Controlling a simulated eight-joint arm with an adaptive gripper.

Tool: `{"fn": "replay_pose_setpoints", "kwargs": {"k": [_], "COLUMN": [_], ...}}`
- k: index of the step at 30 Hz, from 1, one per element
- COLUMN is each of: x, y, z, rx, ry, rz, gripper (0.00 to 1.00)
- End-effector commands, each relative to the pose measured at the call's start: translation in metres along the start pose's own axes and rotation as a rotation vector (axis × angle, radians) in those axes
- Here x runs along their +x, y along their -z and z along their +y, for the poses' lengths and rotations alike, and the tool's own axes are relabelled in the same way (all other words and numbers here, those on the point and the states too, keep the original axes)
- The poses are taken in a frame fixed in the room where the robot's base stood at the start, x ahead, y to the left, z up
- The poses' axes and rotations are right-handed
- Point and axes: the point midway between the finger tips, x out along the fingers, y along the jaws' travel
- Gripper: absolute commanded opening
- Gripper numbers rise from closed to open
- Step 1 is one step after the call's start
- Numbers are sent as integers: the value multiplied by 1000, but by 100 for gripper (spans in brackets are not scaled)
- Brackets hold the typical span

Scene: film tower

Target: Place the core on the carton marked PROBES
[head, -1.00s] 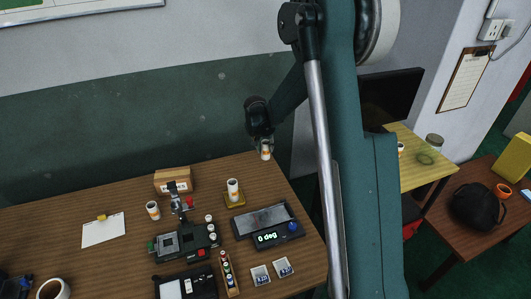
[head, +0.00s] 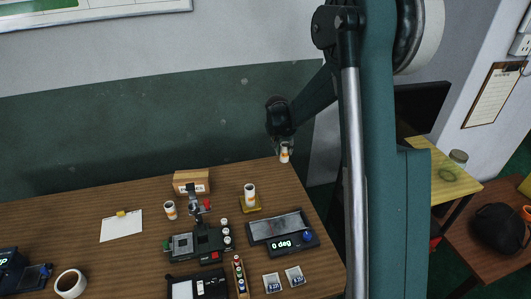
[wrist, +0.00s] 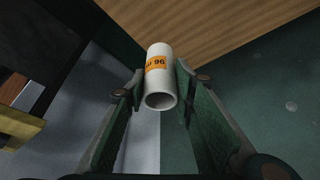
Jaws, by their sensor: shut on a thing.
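My gripper (head: 284,144) is shut on a core, a white hollow tube (head: 285,155) with an orange label, past the table's back right corner and clear of its top. In the wrist view the core (wrist: 158,83) sits between the two fingers with its open end towards the camera; part of its label reads "96". The brown carton (head: 188,177) stands at the back of the table, left of my gripper. It has a white label on its front, too small to read. Two similar tubes stand on the table: one (head: 250,191) on a yellow stand, one (head: 170,211) near the carton.
The wooden table (head: 60,225) holds a black and green device (head: 195,243), a scale (head: 280,228) reading "0 deg", a white card (head: 121,227), a rack of small bottles (head: 240,275) and a mug (head: 70,284). A wall stands behind.

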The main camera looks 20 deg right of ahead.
Motion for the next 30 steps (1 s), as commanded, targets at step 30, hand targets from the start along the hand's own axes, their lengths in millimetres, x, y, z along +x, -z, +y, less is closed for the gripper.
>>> {"fn": "replay_pose_setpoints", "kwargs": {"k": [30], "x": [-74], "y": [-67], "z": [-164], "rx": [-172], "ry": [71], "rz": [0], "gripper": [14]}}
